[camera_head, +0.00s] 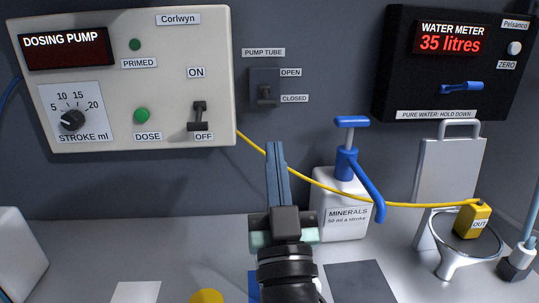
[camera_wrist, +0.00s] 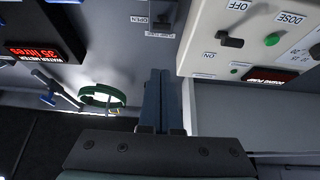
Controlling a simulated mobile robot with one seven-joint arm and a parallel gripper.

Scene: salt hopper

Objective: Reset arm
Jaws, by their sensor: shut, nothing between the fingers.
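My gripper (camera_head: 277,170) points up and forward in the middle of the head view, its two blue-grey fingers together and empty. It stands in front of the wall, below the pump tube switch and left of the minerals bottle, touching nothing that I can see. In the wrist view the shut fingers (camera_wrist: 161,98) reach toward the wall, between the water meter side and the dosing pump. My dark wrist hides part of the bench below the fingers.
A dosing pump (camera_head: 190,75) and a water meter (camera_head: 455,65) hang on the wall, with a tube switch (camera_head: 264,90) between. A minerals bottle (camera_head: 345,228), a grey metal plate (camera_head: 440,180), a funnel (camera_head: 455,258) and a yellow OUT block (camera_head: 472,221) stand right. A yellow tube (camera_head: 410,204) crosses behind my gripper.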

